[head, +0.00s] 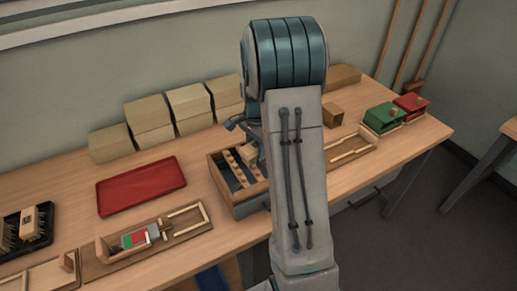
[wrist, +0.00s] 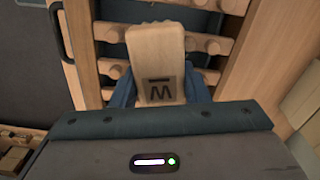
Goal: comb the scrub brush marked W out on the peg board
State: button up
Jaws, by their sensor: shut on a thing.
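My gripper (wrist: 162,97) is shut on a pale wooden brush block (wrist: 155,48), its blue fingers on either side. The block's dark mark looks like a W in the wrist view, with a bar on its far side; turned round, it would read as a barred M. The block is over the peg board (wrist: 245,45), whose rounded wooden pegs stick out in rows around it. The bristles are hidden, so I cannot tell whether they touch the pegs. In the head view the peg board's box (head: 225,188) is partly behind my arm.
A black tray (head: 46,236) with brushes is at the far left. A red tray (head: 140,187) lies left of the peg board. A wooden fixture with coloured blocks (head: 100,262) is in front. Green (head: 384,117) and red (head: 411,104) boxes stand right. Cardboard-coloured blocks line the wall.

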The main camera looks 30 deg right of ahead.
jog(key=shift+w, duration=0.35)
jog(key=shift+s+f, duration=0.1)
jog(key=shift+s, duration=0.65)
jog(key=shift+w, duration=0.5)
jog(key=w+r+p, duration=0.4)
jog(key=r+p, duration=0.1)
jog(key=r, duration=0.1)
dwell(5.0)
jog(key=shift+o, duration=0.6)
jog(key=shift+r, duration=0.1)
jog(key=shift+a, duration=0.1)
jog(key=shift+c, duration=0.6)
